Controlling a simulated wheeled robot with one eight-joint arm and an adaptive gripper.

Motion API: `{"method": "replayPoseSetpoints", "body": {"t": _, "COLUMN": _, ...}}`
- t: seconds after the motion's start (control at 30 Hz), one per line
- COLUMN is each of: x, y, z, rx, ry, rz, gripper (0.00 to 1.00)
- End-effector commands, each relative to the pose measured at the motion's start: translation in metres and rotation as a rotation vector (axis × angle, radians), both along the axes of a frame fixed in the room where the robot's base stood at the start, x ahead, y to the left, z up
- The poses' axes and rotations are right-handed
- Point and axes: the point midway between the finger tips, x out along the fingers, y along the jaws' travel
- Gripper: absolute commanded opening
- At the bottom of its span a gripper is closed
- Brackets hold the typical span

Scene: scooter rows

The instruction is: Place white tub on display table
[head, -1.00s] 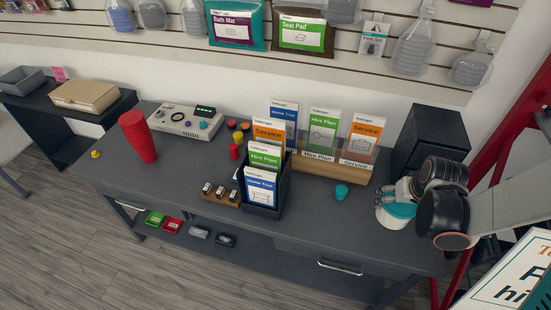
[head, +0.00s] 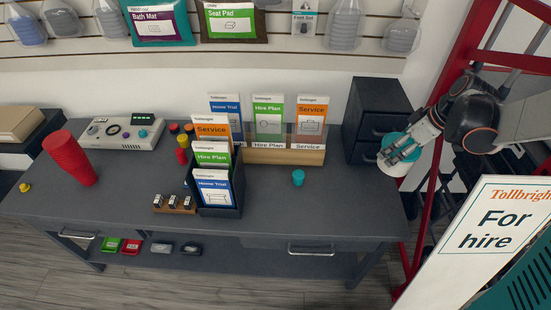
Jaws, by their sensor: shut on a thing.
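The white tub (head: 394,168) with teal on its upper part is in my gripper (head: 399,152), at the right of the head view. The fingers are shut on it and cover much of it. The tub is tilted, in front of a black drawer unit and near a red post. The long dark grey table (head: 290,210) fills the middle of the view. The tub appears above the table's back right corner; whether it is over the tabletop or just past its edge I cannot tell.
The table holds card holders (head: 215,195), a small teal pot (head: 298,177), red cups (head: 70,158), a control box (head: 122,132) and the black drawer unit (head: 375,118). Its front right top is clear. A red frame (head: 440,140) and a "For hire" sign (head: 490,235) stand right.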

Motion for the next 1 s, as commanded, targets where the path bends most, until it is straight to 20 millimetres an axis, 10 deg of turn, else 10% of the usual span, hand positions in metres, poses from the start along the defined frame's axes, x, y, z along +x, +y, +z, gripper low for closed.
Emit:
{"method": "replayPoseSetpoints", "body": {"t": 0.27, "x": 0.0, "y": -0.001, "z": -0.008, "rx": 0.0, "ry": 0.0, "rz": 0.003, "gripper": 0.43}}
{"method": "replayPoseSetpoints", "body": {"t": 1.0, "x": 0.0, "y": -0.001, "z": -0.155, "rx": 0.0, "ry": 0.0, "rz": 0.002, "gripper": 0.43}}
